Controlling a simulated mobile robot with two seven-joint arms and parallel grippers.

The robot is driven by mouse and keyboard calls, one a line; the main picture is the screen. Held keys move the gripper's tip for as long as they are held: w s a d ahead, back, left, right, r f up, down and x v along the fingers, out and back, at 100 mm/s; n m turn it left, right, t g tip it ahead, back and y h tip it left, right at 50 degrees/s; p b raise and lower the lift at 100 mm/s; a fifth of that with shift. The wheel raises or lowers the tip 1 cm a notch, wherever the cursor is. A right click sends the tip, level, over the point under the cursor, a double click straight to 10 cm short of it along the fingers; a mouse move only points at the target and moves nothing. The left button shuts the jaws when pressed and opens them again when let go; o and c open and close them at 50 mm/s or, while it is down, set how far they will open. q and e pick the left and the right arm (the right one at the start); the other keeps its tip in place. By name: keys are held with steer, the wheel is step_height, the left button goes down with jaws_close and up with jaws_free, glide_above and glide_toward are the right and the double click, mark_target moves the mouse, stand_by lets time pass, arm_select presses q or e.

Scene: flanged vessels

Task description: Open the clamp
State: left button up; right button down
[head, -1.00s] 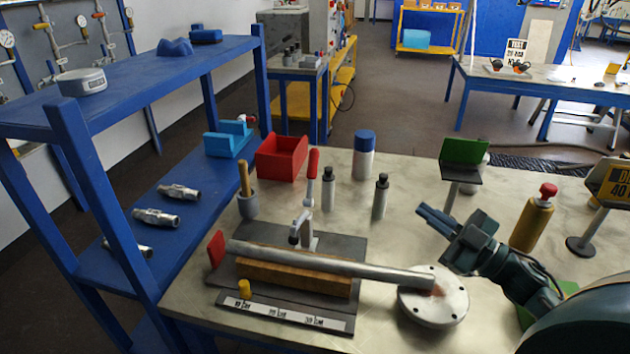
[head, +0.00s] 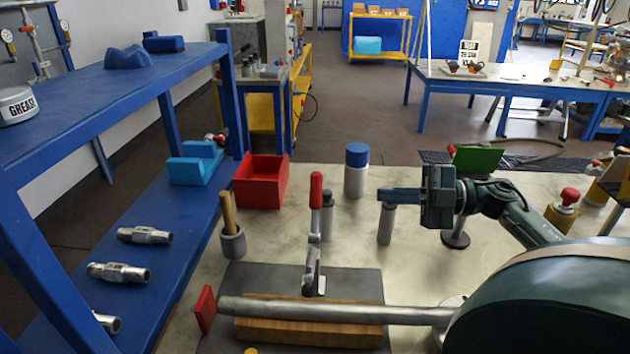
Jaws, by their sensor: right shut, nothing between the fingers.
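The toggle clamp (head: 313,274) stands on a dark base plate (head: 350,281) behind a grey pipe (head: 350,314). Its red handle (head: 316,191) points straight up. The pipe lies along a wooden block (head: 310,332), with a red plate (head: 205,309) at its left end. My right arm hides most of the flange at the pipe's right end. My right gripper (head: 384,194) is shut and empty, its fingers pointing left. It shows to the right of the red handle, with a gap between them in the picture. My left gripper is out of view.
Grey bottles (head: 387,223) and a blue-capped container (head: 356,172) stand behind the clamp. A red bin (head: 262,184) and a cup with a wooden-handled tool (head: 232,241) are to the left. A blue shelf (head: 150,270) borders the table's left side.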

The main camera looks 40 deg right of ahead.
mark_target(315, 205)
steer(key=w+a+f, duration=0.1)
steer(key=w+a, duration=0.5)
steer(key=w, duration=0.3)
steer(key=shift+a+f, duration=0.25)
steer(key=shift+f, duration=0.15)
steer(key=shift+p, duration=0.4)
steer(key=shift+w+d+m, duration=0.1)
steer(key=shift+d+m, duration=0.1)
steer(key=shift+m, duration=0.1)
